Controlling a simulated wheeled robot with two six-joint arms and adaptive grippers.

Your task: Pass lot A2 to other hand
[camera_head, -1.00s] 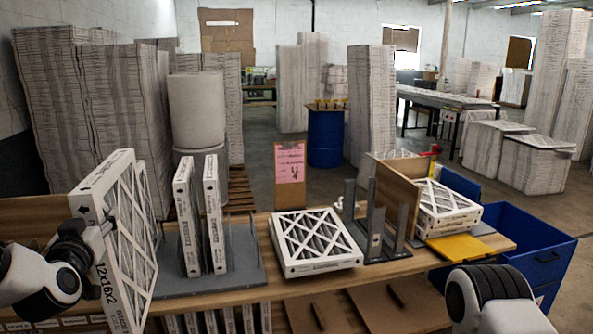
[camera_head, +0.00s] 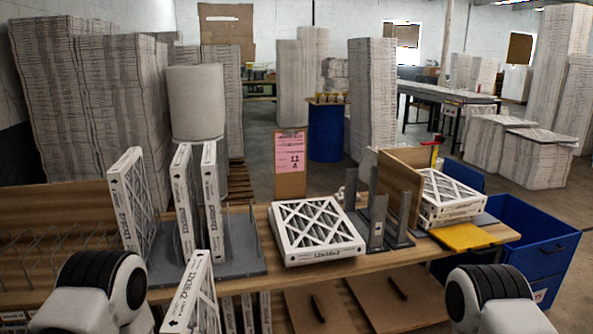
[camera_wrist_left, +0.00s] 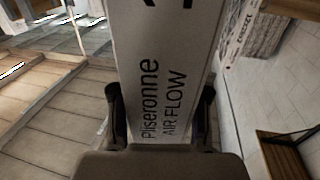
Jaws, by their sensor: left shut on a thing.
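A white-framed pleated filter (camera_head: 192,298) marked 12x16x2 is in my left gripper, tilted, low in front of the table's near edge. In the left wrist view, the two dark fingers of my left gripper (camera_wrist_left: 160,108) are shut on the filter's edge (camera_wrist_left: 165,70), which reads "Pliseronne AIR FLOW". I cannot read a lot name A2 on it. In the head view my left arm hides the left fingers. On my right side only a rounded arm part shows at the lower right; the right gripper is out of view.
Upright filters (camera_head: 183,203) stand in a grey rack (camera_head: 240,250). Another filter (camera_head: 318,235) lies flat mid-table beside metal posts (camera_head: 376,222). Stacked filters (camera_head: 448,205), a yellow pad (camera_head: 462,237) and a blue bin (camera_head: 543,250) are at right. A clipboard (camera_head: 290,165) stands behind.

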